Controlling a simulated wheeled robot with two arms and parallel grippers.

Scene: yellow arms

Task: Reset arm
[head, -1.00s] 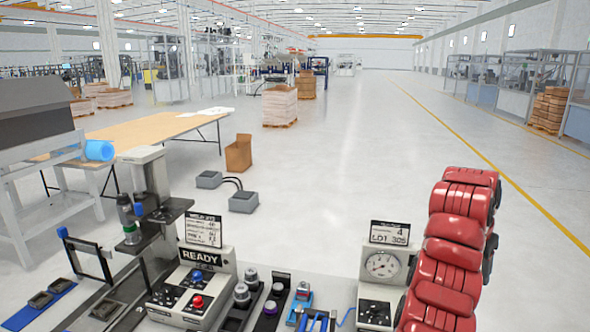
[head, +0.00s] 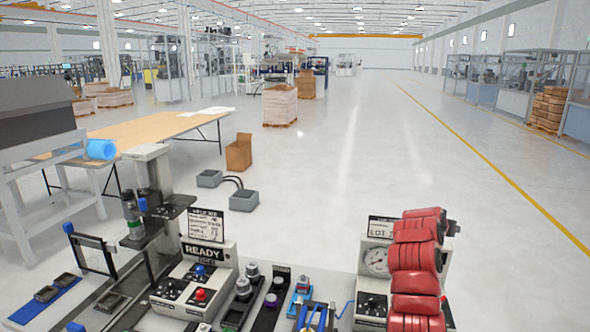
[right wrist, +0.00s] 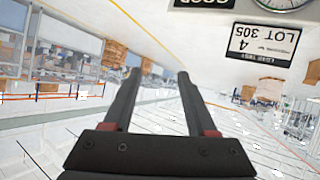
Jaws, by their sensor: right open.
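The lot sign (right wrist: 264,42) shows upside down at the upper right there, with part of the gauge (right wrist: 280,3) at the top edge. My left arm and left gripper are not in view.
The bench front holds a READY control box (head: 203,253), a press stand (head: 150,175), a gauge box (head: 374,262), a blue tray (head: 45,303) and several small fixtures. A wooden table (head: 150,134) and an open carton (head: 239,152) stand behind.

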